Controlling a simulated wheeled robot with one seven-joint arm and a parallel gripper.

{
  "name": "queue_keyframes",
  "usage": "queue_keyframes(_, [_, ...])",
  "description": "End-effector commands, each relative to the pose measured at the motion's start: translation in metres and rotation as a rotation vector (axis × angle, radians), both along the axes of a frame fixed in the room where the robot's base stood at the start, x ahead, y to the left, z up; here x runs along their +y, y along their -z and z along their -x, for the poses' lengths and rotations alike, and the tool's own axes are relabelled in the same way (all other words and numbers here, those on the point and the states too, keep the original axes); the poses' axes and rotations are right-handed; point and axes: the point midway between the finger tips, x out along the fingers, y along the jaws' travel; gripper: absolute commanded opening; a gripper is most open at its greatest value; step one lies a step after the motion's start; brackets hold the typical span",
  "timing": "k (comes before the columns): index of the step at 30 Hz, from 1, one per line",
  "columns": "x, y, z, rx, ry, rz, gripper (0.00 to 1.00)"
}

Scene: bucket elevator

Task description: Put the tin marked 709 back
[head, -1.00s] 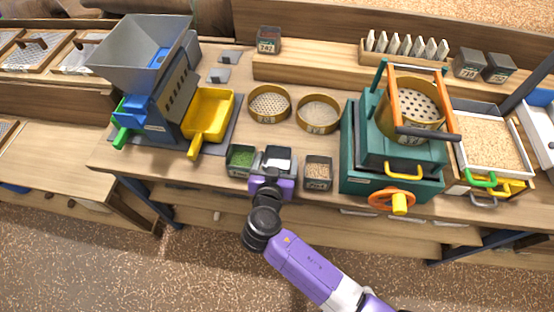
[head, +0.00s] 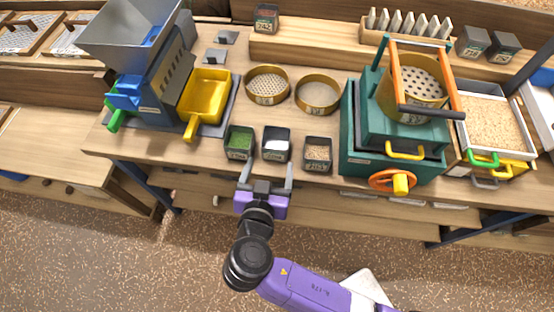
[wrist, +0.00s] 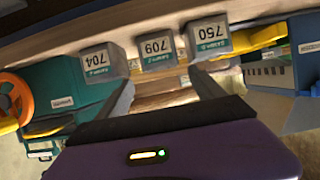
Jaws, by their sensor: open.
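The tin marked 709 (wrist: 158,49) is the middle of three tins in the wrist view, which shows it upside down. In the head view this dark square tin with white contents (head: 276,144) stands upright near the bench's front edge. A tin with green contents (head: 239,142) is to its left, marked 760 in the wrist view (wrist: 209,36). A tin with tan grains (head: 318,153) is to its right, marked 704 in the wrist view (wrist: 101,62). My gripper (head: 266,174) is open and empty, just in front of the 709 tin and apart from it.
A yellow scoop tray (head: 206,97) and grey hopper (head: 135,35) stand left. Two round sieves (head: 317,95) lie behind the tins. A teal machine (head: 365,152) with an orange wheel stands right.

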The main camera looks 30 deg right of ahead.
Motion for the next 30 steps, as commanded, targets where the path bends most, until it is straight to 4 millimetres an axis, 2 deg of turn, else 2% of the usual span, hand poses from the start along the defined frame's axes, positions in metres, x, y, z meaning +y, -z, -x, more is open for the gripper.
queue_keyframes(9, [0.001, 0.000, 0.003, 0.004, -0.004, 0.000, 0.78])
queue_keyframes(11, [-0.002, 0.005, 0.006, 0.021, -0.020, 0.003, 0.78])
queue_keyframes(14, [-0.012, 0.024, 0.019, 0.081, -0.086, 0.007, 0.78])
queue_keyframes(18, [-0.026, 0.059, 0.055, 0.196, -0.255, -0.002, 0.78])
queue_keyframes(22, [-0.032, 0.076, 0.099, 0.256, -0.421, -0.028, 0.78])
queue_keyframes(26, [-0.033, 0.071, 0.143, 0.253, -0.554, -0.058, 0.78])
queue_keyframes(30, [-0.033, 0.043, 0.185, 0.188, -0.652, -0.076, 0.78])
